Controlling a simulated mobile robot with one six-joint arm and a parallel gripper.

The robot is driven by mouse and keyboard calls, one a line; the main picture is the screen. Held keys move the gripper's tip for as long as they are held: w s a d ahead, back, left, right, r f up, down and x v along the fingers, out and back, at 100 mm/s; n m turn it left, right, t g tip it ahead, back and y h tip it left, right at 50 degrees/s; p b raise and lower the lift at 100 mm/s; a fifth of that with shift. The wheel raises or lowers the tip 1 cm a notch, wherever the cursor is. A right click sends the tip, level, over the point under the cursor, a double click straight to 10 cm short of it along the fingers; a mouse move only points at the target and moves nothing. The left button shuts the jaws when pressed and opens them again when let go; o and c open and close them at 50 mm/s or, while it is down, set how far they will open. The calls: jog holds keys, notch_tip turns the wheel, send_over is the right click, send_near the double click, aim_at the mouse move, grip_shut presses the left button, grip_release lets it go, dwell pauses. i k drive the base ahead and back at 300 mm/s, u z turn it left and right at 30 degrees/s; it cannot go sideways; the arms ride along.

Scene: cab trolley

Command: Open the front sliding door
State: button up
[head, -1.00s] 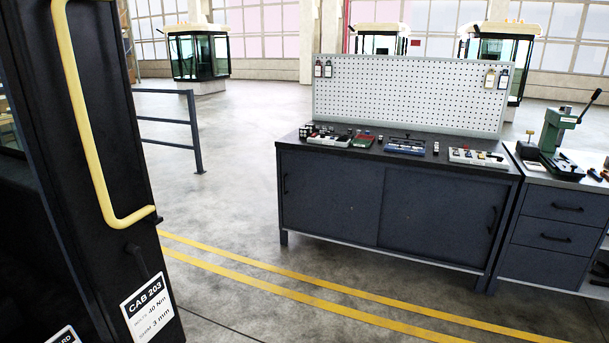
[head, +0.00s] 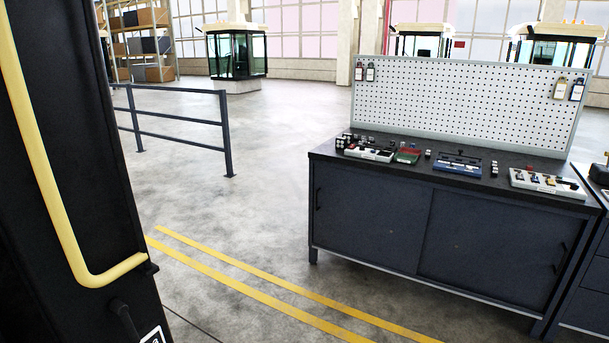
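The workbench (head: 340,262) stands right of centre in the head view, with two dark sliding doors on its front. The left sliding door (head: 368,225) has a small upright black handle (head: 318,199) near its left edge. The right sliding door (head: 488,250) has a handle (head: 560,258) near its right edge. Both doors look closed, side by side across the front. My gripper is not in view.
A dark cab post (head: 95,190) with a yellow grab handle (head: 45,180) fills the left edge, close by. A grey railing (head: 180,122) stands behind it. A drawer cabinet (head: 590,285) adjoins the bench on the right. Open floor with yellow lines (head: 255,290) lies in front.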

aim_at(381, 219)
jog(key=u, duration=0.35)
jog(key=i, duration=1.95)
jog(key=u, duration=0.45)
jog(key=i, duration=1.2)
jog(key=u, duration=0.15)
